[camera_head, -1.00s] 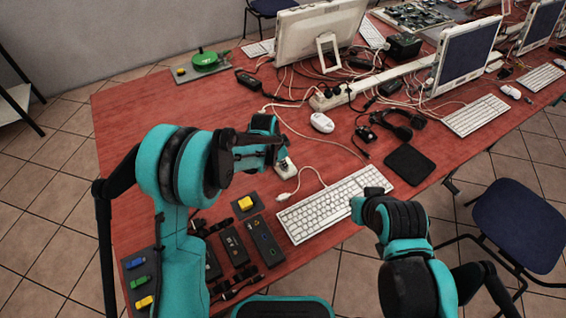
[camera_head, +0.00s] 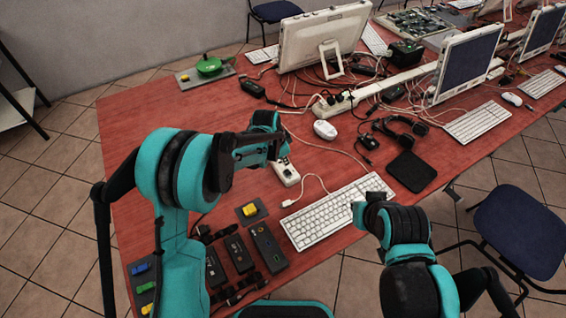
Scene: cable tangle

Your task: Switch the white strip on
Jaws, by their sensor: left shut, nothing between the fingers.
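A small white strip (camera_head: 287,175) with dark sockets lies on the red table, left of the mouse; its far end is close to my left gripper. A longer white strip (camera_head: 342,102) with plugs lies further back, below the monitor; I cannot tell which one the task names. My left gripper (camera_head: 283,146) is shut and empty, just above the far end of the small strip; I cannot tell if it touches. No switch or lamp on either strip can be made out. My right gripper (camera_head: 360,209) is over the keyboard's right end, its fingers unclear.
A yellow button (camera_head: 249,210) and black boxes (camera_head: 268,249) are near the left arm. Cables run between the strips and monitors.

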